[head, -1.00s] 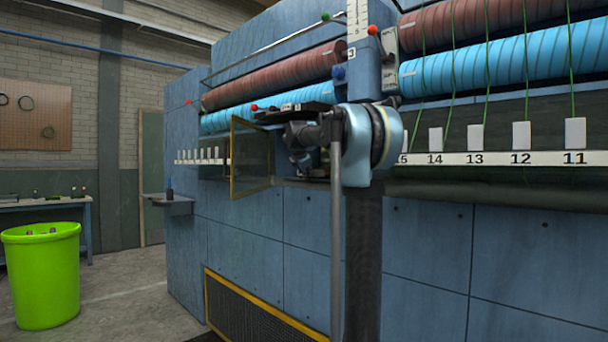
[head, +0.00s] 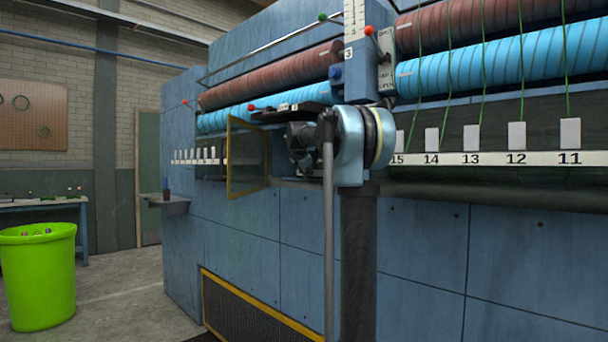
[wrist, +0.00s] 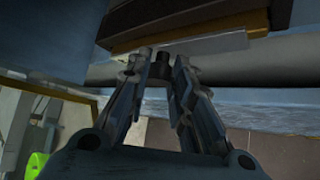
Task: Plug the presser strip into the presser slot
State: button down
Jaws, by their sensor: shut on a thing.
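My gripper (wrist: 160,68) is in the wrist view, its two fingers closing on a small dark knob-like piece (wrist: 160,62) between the tips. This piece seems to belong to the presser strip, but I cannot tell how they join. A long dark bar with a brown band and a thin grey lip (wrist: 195,47) runs just above the fingertips; I cannot tell whether it is the strip or the slot's edge. In the head view my arm hides most of the gripper, which is near a dark flat piece (head: 290,116) under the blue roller. The presser slot is not clearly seen.
A yellow-framed clear panel (head: 247,160) stands open left of my gripper. Blue (head: 500,62) and red-brown rollers run along the machine. White numbered tabs (head: 516,135) line the right side. A green bin (head: 38,280) stands at left on open floor.

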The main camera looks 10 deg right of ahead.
jog(key=shift+w+d, duration=0.5)
jog(key=shift+d, duration=0.2)
jog(key=c, duration=1.3)
grip_release()
jog(key=shift+c, duration=0.2)
jog(key=v, duration=1.2)
jog(key=s+f+m+g+y, duration=0.2)
jog(key=s+f+m, duration=0.8)
jog(key=s+f, duration=1.5)
jog(key=s+f+m+g+y, duration=0.1)
jog(key=s+f+m+g, duration=0.6)
jog(key=s+f, duration=1.8)
notch_tip(320, 180, down, 4)
jog(key=m, duration=0.4)
jog(key=shift+a+y, duration=0.2)
jog(key=shift+y, duration=0.2)
